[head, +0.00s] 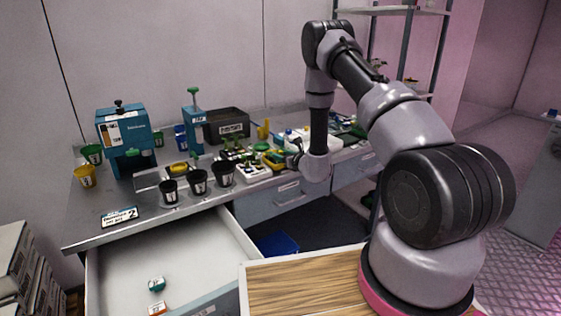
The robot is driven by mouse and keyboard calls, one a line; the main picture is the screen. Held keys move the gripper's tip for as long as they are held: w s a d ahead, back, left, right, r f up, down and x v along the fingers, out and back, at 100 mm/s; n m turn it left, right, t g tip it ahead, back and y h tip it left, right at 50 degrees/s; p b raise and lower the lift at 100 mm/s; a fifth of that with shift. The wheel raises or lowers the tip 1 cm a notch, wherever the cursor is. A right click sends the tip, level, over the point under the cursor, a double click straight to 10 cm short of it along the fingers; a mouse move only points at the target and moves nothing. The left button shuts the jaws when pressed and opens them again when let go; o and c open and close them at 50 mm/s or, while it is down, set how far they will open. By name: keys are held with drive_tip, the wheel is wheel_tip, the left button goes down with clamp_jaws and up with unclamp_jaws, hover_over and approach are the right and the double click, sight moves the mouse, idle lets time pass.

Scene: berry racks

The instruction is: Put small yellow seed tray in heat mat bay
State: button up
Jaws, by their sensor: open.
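My gripper (287,160) is over the bench, pointing left, its jaws open; its fingers are small and partly hidden by the wrist. A small yellow tray-like thing (274,158) with dark green in it lies right at the fingertips; I cannot tell whether they touch it. Another small yellow piece (178,168) lies further left, by a flat metal plate (147,180). I cannot tell for sure which of the two is the seed tray. The heat mat bay cannot be made out for certain.
Three black pots (198,181) stand near the bench's front edge, with a white seedling tray (255,174) to their right. A blue device (125,135) and a black crate (227,124) stand behind. An open drawer (170,262) juts out below. The bench's front-left corner is mostly clear.

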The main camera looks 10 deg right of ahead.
clamp_jaws()
drive_tip(key=shift+r, duration=0.15)
